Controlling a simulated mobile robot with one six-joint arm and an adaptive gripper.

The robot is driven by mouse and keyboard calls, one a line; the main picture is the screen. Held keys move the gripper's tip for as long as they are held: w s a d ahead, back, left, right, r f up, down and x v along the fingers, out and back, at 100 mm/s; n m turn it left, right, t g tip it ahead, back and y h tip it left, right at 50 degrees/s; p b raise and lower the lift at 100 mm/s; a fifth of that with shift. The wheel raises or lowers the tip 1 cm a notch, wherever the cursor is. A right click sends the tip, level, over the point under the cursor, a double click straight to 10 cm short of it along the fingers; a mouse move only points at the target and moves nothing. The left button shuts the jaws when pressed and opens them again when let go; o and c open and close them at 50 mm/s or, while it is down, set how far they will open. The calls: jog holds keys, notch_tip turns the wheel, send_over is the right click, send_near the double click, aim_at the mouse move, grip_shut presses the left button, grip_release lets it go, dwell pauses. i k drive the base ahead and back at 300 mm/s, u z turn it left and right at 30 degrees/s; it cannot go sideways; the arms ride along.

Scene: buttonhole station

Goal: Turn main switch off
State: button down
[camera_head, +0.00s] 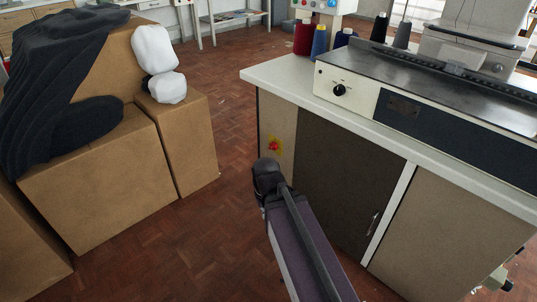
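The main switch (274,146) is a small red rotary knob on a yellow plate. It sits on the upper beige front panel at the left end of the machine cabinet (257,118). The direction its handle points is too small to read surely. My arm reaches up from the bottom of the picture, and its dark rounded end shows just below the switch in the picture. I cannot tell how far it is from the panel. No gripper fingers can be made out.
A black knob (339,90) is on the machine's front above the worktop (290,80). Thread spools (304,37) stand behind. Cardboard boxes (100,185) with dark cloth (60,85) stand at left. Open parquet floor (215,75) lies between boxes and cabinet.

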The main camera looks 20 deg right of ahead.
aim_at(273, 145)
jog(key=z, duration=0.25)
jog(key=k, duration=0.45)
jog(key=u, duration=1.25)
jog(key=i, duration=1.55)
jog(key=z, duration=0.1)
